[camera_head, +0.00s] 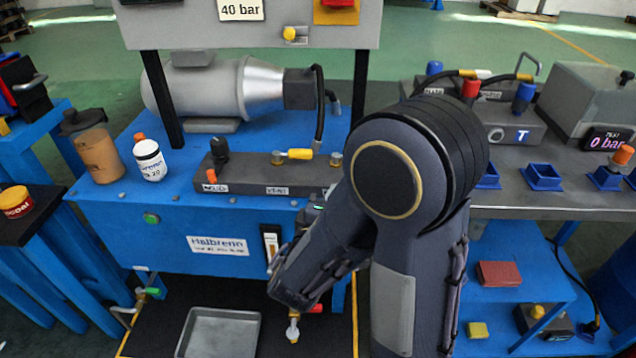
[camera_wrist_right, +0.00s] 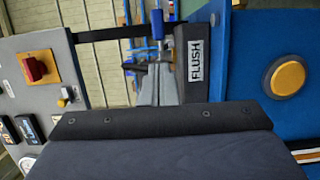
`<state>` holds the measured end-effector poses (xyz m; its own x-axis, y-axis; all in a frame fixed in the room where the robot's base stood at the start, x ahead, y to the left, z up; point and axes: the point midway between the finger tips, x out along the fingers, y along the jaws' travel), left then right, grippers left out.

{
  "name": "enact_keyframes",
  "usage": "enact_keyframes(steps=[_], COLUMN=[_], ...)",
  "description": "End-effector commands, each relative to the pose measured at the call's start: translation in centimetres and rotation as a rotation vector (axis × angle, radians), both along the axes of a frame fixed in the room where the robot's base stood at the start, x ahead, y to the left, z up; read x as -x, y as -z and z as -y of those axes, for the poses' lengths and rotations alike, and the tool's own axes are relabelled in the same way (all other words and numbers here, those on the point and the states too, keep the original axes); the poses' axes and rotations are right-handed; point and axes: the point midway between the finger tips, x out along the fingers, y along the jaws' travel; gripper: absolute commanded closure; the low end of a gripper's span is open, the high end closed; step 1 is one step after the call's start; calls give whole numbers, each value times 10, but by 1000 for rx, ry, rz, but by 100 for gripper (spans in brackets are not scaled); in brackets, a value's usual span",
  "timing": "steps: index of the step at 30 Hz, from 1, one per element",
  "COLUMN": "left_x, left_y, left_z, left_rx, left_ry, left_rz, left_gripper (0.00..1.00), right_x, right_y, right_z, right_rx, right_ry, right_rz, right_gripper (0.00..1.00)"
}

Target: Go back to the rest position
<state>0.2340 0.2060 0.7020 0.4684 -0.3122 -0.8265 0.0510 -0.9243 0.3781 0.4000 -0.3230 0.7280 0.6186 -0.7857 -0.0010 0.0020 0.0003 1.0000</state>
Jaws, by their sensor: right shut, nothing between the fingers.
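My right arm rises from the bottom of the head view, bends at a large dark elbow, and its forearm points down and left in front of the blue bench (camera_head: 180,235). In the right wrist view the two grey fingers of my right gripper (camera_wrist_right: 160,88) are together and empty, beyond a dark panel that fills the lower part. My right gripper cannot be made out clearly in the head view. My left arm and left gripper do not show.
A metal tray (camera_head: 220,335) lies on the dark mat below the forearm. A bottle (camera_head: 150,160) and a brown jug (camera_head: 98,152) stand on the bench. A dark block labelled FLUSH (camera_wrist_right: 196,62) appears beside the fingers. A grey bench (camera_head: 540,205) stands right of the elbow.

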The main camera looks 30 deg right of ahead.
Motion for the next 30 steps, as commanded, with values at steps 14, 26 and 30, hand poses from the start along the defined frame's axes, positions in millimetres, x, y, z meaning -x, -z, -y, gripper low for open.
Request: enact_keyframes(steps=[14, 26, 30], left_x=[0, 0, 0], left_y=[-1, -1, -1], left_z=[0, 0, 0], left_rx=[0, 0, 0], left_ry=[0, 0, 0], left_rz=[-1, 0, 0], left_gripper=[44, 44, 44], right_x=[24, 178, 192], right_y=[4, 97, 98], right_z=[11, 19, -32], right_rx=[-30, -967, -1360], right_ry=[46, 598, 555], right_rz=[-20, -409, -417], right_gripper=[100, 100, 100])
